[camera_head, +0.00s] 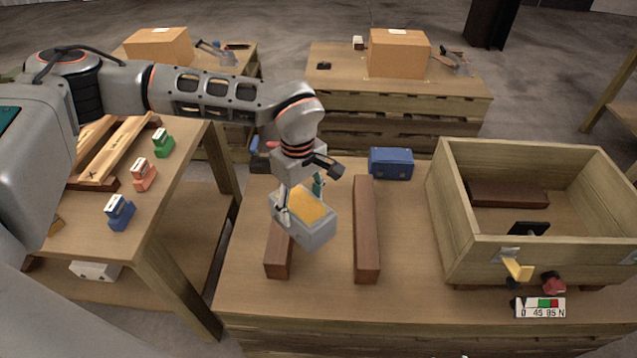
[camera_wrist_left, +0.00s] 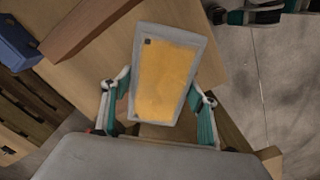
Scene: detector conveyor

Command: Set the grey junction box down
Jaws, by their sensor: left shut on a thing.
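The grey junction box (camera_head: 304,220) has an orange-yellow top face. My left gripper (camera_head: 302,196) is shut on it, with a finger on each side. In the head view the box is tilted and overlaps the short left brown beam (camera_head: 277,255). I cannot tell whether it touches that beam. In the left wrist view the junction box (camera_wrist_left: 168,75) sits between the two fingers, its orange face toward the camera. The right gripper does not show.
A second brown beam (camera_head: 367,230) lies to the right, with a blue box (camera_head: 391,163) behind it. A wooden crate (camera_head: 540,255) takes the table's right side. Table space (camera_head: 410,270) between beam and crate is clear. Small coloured blocks stand on the left table (camera_head: 170,205).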

